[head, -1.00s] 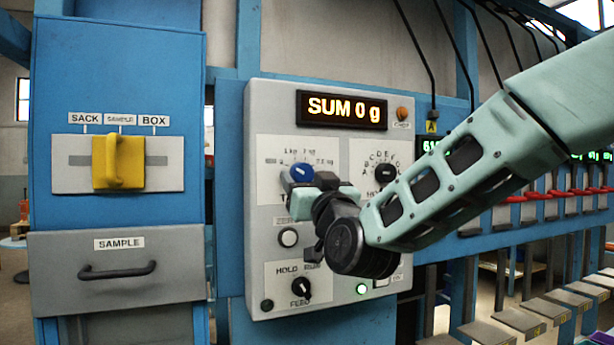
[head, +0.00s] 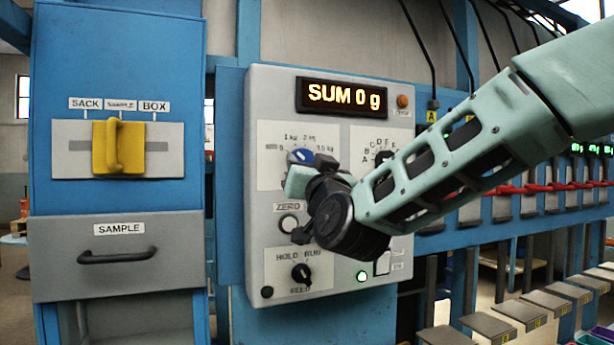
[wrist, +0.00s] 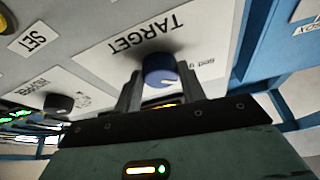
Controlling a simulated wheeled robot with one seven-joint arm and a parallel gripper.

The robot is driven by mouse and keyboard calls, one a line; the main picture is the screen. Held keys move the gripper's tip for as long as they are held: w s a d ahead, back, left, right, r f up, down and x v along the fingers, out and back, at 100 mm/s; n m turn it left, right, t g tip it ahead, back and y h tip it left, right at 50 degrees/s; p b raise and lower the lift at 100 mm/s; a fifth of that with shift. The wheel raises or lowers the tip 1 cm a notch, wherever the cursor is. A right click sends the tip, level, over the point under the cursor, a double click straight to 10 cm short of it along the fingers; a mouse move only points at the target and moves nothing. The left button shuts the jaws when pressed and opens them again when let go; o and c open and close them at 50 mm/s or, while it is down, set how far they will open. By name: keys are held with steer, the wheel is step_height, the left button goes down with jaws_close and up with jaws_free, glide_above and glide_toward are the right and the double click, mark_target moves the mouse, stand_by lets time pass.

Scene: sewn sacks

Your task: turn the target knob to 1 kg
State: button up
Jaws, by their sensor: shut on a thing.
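The target knob (head: 300,156) is blue and sits on the grey control panel (head: 257,225), under the display that reads SUM 0 g. Its scale shows 1 kg, 2 kg and a higher mark. In the wrist view the knob (wrist: 160,70) has a white pointer line and sits between my two fingers, under the TARGET label. My gripper (wrist: 158,88) is shut on it. In the head view my gripper (head: 303,180) hides the lower part of the knob and the TARGET label, so I cannot tell exactly which mark the pointer faces.
The ZERO button (head: 289,222) and the HOLD/RUN/FEED knob (head: 302,273) sit below. A yellow slider (head: 119,148) and a SAMPLE drawer (head: 118,257) are on the left.

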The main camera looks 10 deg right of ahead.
steer(key=shift+a+m+g+h+b, duration=0.15)
steer(key=shift+m+h+b, duration=0.9)
steer(key=shift+m, duration=0.95)
steer(key=shift+a+m+g+h+b, duration=0.15)
steer(key=shift+m+h+b, duration=0.9)
steer(key=shift+m, duration=0.95)
steer(key=shift+r+m, duration=0.1)
steer(key=shift+m, duration=0.2)
steer(key=o, duration=1)
steer(key=shift+s, duration=0.15)
steer(key=b+v, duration=0.3)
steer(key=v, duration=1.4)
steer(key=shift+s+a+r, duration=0.1)
steer(key=shift+s, duration=0.05)
steer(key=shift+a, duration=0.1)
